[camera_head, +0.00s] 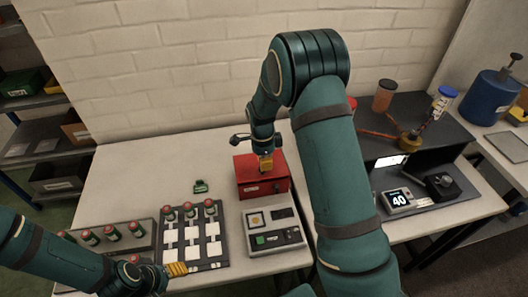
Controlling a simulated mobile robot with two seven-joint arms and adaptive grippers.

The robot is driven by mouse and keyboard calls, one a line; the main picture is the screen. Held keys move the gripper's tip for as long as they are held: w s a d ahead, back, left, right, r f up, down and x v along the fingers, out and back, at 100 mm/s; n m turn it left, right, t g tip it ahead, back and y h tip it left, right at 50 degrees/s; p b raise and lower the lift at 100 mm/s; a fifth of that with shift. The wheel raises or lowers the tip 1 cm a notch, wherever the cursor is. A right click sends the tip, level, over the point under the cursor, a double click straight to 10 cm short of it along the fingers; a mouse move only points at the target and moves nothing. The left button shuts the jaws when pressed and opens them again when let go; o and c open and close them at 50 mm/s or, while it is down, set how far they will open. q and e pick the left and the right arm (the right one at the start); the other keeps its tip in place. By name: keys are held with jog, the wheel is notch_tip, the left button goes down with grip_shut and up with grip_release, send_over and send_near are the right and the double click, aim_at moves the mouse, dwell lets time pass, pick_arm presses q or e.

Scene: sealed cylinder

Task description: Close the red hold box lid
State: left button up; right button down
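The red hold box (264,188) stands on the white table near the middle of the view, with a pale label on its front. Its red lid (246,164) looks flat across the top; I cannot tell whether a small gap is left. My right gripper (266,164) reaches down onto the lid, its yellow fingertips close together and at or just above the surface. Part of the lid is hidden behind it. My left gripper (176,269) is low at the left, away from the box, by the vial racks; its finger gap is not clear.
A grey device (272,239) with a green display stands in front of the box. A rack with white squares and red-capped vials (194,252) is left of it. A small green item (201,187) lies behind that rack. A dark shelf with instruments (425,155) stands right.

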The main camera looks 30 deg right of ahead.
aim_at(266, 176)
jog(key=shift+f, duration=0.75)
pick_arm(q)
jog(key=shift+f, duration=0.1)
pick_arm(e)
jog(key=shift+s+f, duration=0.1)
pick_arm(q)
jog(key=shift+f+b, duration=0.45)
pick_arm(e)
jog(key=shift+s+a+f, duration=0.1)
jog(key=shift+s+f, duration=0.25)
jog(key=shift+f, duration=0.45)
pick_arm(q)
jog(key=shift+r, duration=0.1)
pick_arm(e)
jog(key=shift+r, duration=0.1)
